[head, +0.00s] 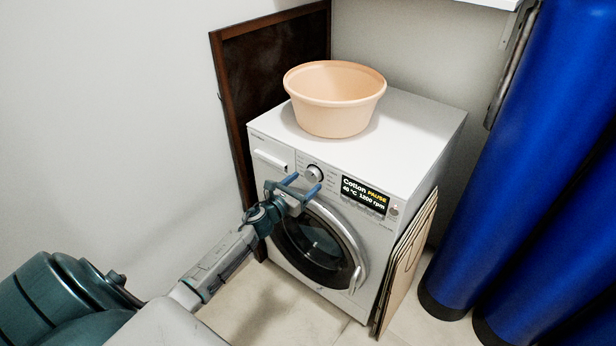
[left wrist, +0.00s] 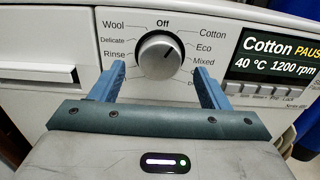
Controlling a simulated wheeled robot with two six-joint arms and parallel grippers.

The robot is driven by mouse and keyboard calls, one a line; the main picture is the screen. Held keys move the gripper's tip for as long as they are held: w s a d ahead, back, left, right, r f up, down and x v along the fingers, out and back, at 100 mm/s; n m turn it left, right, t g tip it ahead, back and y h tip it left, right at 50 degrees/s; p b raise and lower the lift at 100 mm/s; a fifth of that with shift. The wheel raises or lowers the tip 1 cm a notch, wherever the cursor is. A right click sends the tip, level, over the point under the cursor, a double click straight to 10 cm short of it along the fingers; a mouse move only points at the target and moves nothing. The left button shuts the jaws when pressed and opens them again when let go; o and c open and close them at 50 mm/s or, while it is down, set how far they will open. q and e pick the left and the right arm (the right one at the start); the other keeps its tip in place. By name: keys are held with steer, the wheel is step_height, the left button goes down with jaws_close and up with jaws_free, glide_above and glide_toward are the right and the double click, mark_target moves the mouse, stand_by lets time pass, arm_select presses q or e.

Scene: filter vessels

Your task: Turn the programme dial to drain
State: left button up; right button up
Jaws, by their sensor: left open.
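The white washing machine (head: 408,140) stands against the back wall. Its programme dial (left wrist: 160,56) is a round silver knob on the front panel; it also shows in the head view (head: 314,173). In the left wrist view a pointer mark on the dial slants to the upper right, towards Cotton. Labels around it include Off, Cotton, Eco, Mixed, Wool, Delicate and Rinse; lower ones are partly hidden by my fingers. The display (left wrist: 280,58) reads Cotton, PAUSE, 40 °C, 1200 rpm. My left gripper (head: 302,183) is open, its blue fingers on either side of and below the dial, apparently not touching it.
A peach basin (head: 335,98) stands on top of the machine. The detergent drawer (left wrist: 38,73) is left of the dial and the round door (head: 315,243) is below. Folded cardboard (head: 408,262) leans on the machine's right side. Large blue cylinders (head: 535,150) stand at the right.

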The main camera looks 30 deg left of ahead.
mark_target(313, 175)
arm_select(q)
steer(key=shift+w+d, duration=0.1)
steer(key=shift+w, duration=1.2)
arm_select(e)
steer(key=shift+s+f, duration=0.15)
steer(key=shift+s, duration=0.35)
steer(key=shift+s+f, duration=0.15)
steer(key=shift+s, duration=0.35)
arm_select(q)
steer(key=shift+c, duration=0.4)
steer(key=c, duration=0.9)
